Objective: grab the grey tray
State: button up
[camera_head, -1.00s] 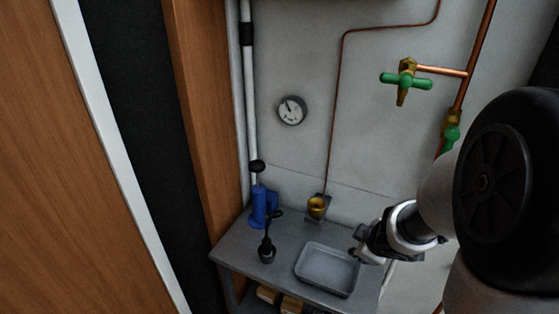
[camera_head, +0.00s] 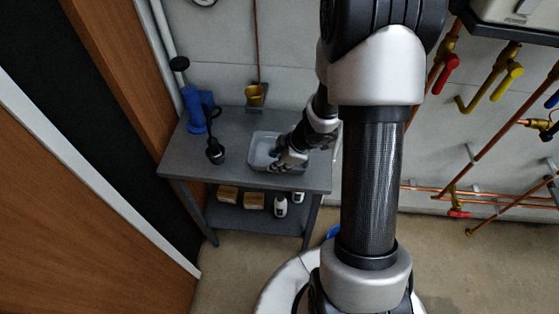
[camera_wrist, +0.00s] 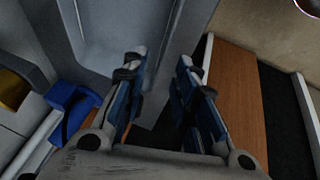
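The grey tray (camera_head: 254,152) lies on the dark grey workbench (camera_head: 188,155), a shallow rectangular pan with a raised rim. In the head view my gripper (camera_head: 281,159) is at the tray's right part and hides some of it. In the wrist view the tray (camera_wrist: 105,35) fills the upper middle, close to my fingers. My gripper (camera_wrist: 158,75) is open there, with a clear gap between its two blue-padded fingers. Part of the tray's edge shows near and between the fingertips; I cannot tell whether they touch it.
On the bench left of the tray stand a blue device (camera_head: 197,108) and a black tool (camera_head: 215,150). A lower shelf holds wooden blocks (camera_head: 228,194) and white bottles (camera_head: 281,206). Wooden panels (camera_head: 110,60) bound the left side.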

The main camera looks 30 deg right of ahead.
jog(key=shift+b+x, duration=2.15)
jog(key=shift+x, duration=0.9)
jog(key=shift+s+f, duration=0.2)
jog(key=shift+f, duration=0.05)
jog(key=shift+c, duration=0.4)
grip_shut()
